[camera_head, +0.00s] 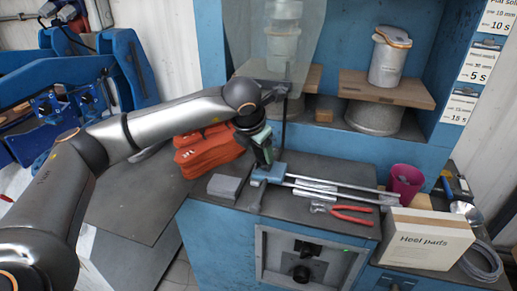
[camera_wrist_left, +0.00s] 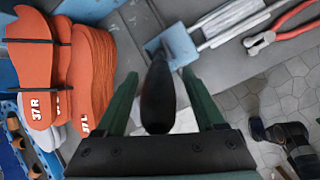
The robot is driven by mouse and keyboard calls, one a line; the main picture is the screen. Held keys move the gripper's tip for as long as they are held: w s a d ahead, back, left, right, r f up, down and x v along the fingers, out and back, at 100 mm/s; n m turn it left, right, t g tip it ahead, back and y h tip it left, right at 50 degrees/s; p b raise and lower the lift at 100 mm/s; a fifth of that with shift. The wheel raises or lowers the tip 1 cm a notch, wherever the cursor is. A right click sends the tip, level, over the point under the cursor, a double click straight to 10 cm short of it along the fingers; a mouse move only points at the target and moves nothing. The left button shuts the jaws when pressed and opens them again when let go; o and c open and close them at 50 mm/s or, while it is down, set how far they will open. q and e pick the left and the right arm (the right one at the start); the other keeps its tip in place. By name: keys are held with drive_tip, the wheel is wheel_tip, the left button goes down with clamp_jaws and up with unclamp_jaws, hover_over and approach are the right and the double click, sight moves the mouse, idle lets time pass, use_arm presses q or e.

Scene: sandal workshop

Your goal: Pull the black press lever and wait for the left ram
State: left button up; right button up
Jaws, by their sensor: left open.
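The black press lever (camera_wrist_left: 158,98) shows in the left wrist view as a dark, elongated handle rising from a blue block (camera_wrist_left: 171,44). My left gripper (camera_wrist_left: 160,76) is open, with one green finger on each side of the handle. I cannot tell whether either finger touches it. In the head view, my left gripper (camera_head: 263,152) is just above the blue block (camera_head: 268,173) on the bench, and hides most of the handle. The left ram (camera_head: 283,42) is a pale cylinder behind a clear guard. My right gripper is not in view.
Orange soles (camera_head: 208,148) are stacked left of the gripper, and a grey block (camera_head: 224,187) lies before them. Red pliers (camera_head: 350,215), metal rods (camera_head: 335,186), a magenta cup (camera_head: 405,183) and a heel pads box (camera_head: 424,239) crowd the right. A white cylinder (camera_head: 388,64) stands on the right board.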

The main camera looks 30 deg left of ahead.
use_arm(q)
drive_tip(key=v, duration=1.2)
drive_tip(key=shift+r, duration=0.1)
